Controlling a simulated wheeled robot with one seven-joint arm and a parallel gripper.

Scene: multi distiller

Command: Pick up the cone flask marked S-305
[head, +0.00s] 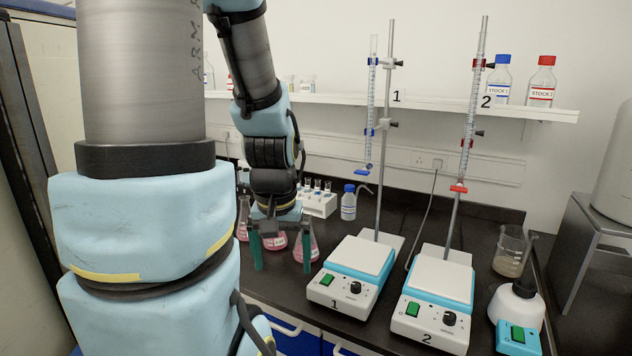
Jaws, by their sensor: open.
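My gripper (282,262) is open, pointing down over the left part of the black bench, with its two green fingers apart. A cone flask with pink liquid (276,242) shows between the fingers in the picture. I cannot tell whether it is between them or behind them. A second pink cone flask (314,246) is at the right finger, partly hidden by it. A third cone flask (243,217) stands to the left, partly hidden by my arm. The labels are too small to read, so I cannot tell which flask is S-305.
A white rack with tubes (320,206) and a wash bottle (348,207) stand behind the flasks. Stirrer 1 (340,293) and stirrer 2 (425,322), with burette stands, are to the right. A shelf (430,101) crosses the wall. A beaker (509,262) stands far right.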

